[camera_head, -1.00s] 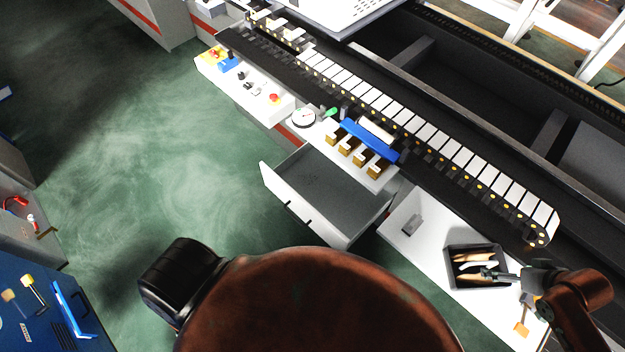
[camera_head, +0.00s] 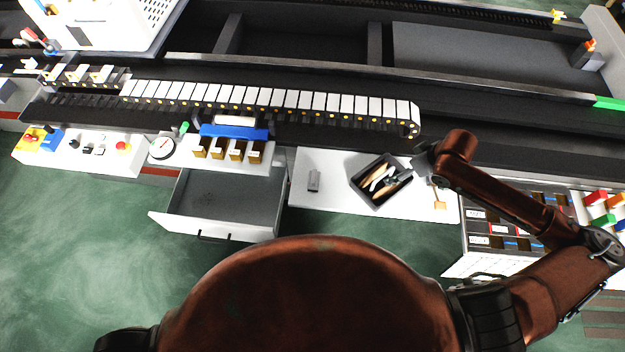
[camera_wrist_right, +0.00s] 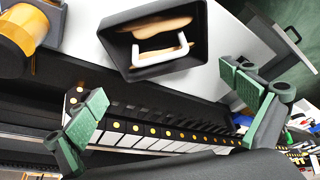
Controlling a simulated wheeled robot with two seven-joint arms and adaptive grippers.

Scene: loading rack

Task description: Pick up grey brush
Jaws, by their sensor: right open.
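A small grey block-like object (camera_head: 314,180) lies on the white worktop, left of a dark bin; it is too small to tell whether it is the grey brush. The dark bin (camera_head: 364,194) holds tan and white pieces. In the right wrist view the bin (camera_wrist_right: 128,58) shows a tan piece (camera_wrist_right: 160,26) and a white U-shaped piece (camera_wrist_right: 162,50). My left gripper is out of view.
An open grey drawer (camera_head: 225,197) juts out left of the white worktop (camera_head: 330,203). A black cable chain with white links (camera_head: 270,97) runs behind. A small orange item (camera_head: 440,204) lies right of the bin. A parts rack (camera_head: 490,262) stands at right.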

